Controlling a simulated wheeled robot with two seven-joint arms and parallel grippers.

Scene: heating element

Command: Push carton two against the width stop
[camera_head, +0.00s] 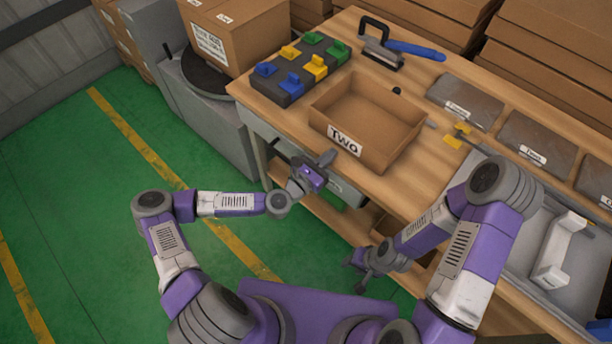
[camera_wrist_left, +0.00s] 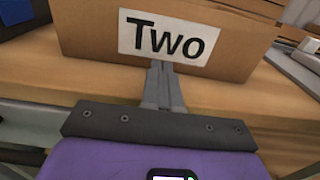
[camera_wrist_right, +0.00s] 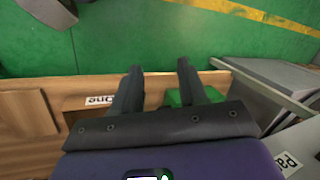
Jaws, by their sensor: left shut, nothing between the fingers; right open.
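Carton two (camera_head: 367,158) is an open, empty brown box on the wooden workbench, with its "Two" label on the front wall. Its front wall (camera_wrist_left: 88,38) fills the top of the left wrist view. My left gripper (camera_head: 327,158) is shut and empty in front of that wall, its fingertips (camera_wrist_left: 160,68) at the label's lower edge; I cannot tell whether they touch. My right gripper (camera_head: 356,275) is open and empty, low beside the bench front; its spread fingers (camera_wrist_right: 158,75) show in the right wrist view. I cannot clearly pick out the width stop; a yellow fitting (camera_head: 456,135) sits right of the carton.
A dark block with coloured clips (camera_head: 303,68) stands just left of the carton. A tape dispenser (camera_head: 402,50) with a blue handle and a small black knob (camera_head: 397,91) are behind it. Grey labelled plates (camera_head: 464,102) lie to the right. A large carton (camera_head: 235,35) stands back left.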

